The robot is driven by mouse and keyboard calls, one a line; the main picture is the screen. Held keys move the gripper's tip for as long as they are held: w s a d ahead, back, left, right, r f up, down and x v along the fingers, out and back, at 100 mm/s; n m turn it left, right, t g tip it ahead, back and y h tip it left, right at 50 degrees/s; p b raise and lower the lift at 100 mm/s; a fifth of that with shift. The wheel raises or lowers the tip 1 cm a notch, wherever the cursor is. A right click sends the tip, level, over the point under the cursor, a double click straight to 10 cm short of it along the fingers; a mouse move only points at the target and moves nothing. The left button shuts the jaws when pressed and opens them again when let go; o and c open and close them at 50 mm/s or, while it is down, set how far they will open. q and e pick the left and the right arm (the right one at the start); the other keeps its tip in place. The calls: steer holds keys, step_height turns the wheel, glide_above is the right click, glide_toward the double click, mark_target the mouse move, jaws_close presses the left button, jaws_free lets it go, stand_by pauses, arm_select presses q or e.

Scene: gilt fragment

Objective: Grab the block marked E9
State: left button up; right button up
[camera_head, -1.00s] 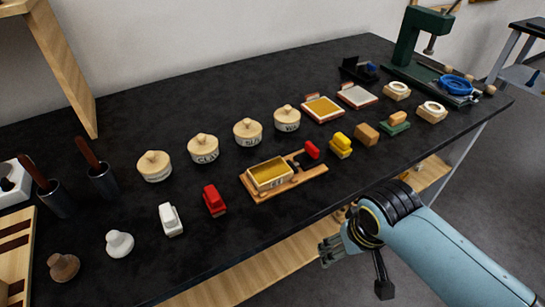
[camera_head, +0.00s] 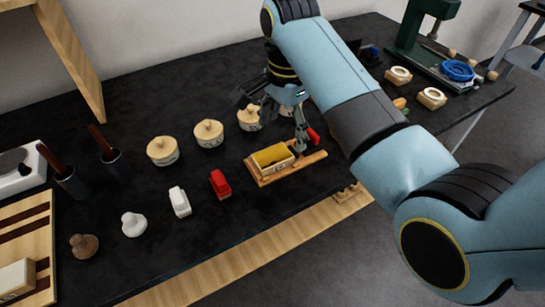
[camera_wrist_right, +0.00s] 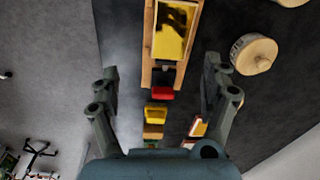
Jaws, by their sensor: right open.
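No E9 marking is legible in either view, so I cannot tell which block bears it. My right gripper (camera_head: 284,122) is open and empty, above the table by the wooden tray (camera_head: 260,180). In the right wrist view its fingers (camera_wrist_right: 162,78) spread on either side of a red block (camera_wrist_right: 162,93), a yellow block (camera_wrist_right: 156,116) and a tan block (camera_wrist_right: 153,132), all below and apart from the fingers. The red block also shows in the head view (camera_head: 314,136). Another red block (camera_head: 220,184) and a white block (camera_head: 179,201) stand left of the tray. My left gripper is not in view.
Lidded round pots (camera_head: 208,133) stand behind the tray, near the gripper. A yellow-filled box (camera_head: 272,158) sits on the tray. A brown knob (camera_head: 84,246) and a white knob (camera_head: 133,224) stand at left. My right arm hides part of the table's right side.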

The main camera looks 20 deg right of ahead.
steer(key=w+a+r+m, duration=0.1)
steer(key=w+a+m, duration=0.1)
steer(key=w, duration=0.1)
glide_above(273, 155)
steer(key=f, duration=0.5)
steer(key=shift+w, duration=0.35)
steer(key=f, duration=0.4)
steer(key=shift+s+f+p, duration=0.3)
steer(key=shift+s, duration=0.1)
steer(key=shift+f, duration=0.35)
steer(key=shift+a, duration=0.1)
steer(key=shift+c, duration=0.4)
steer(key=c, duration=1.2)
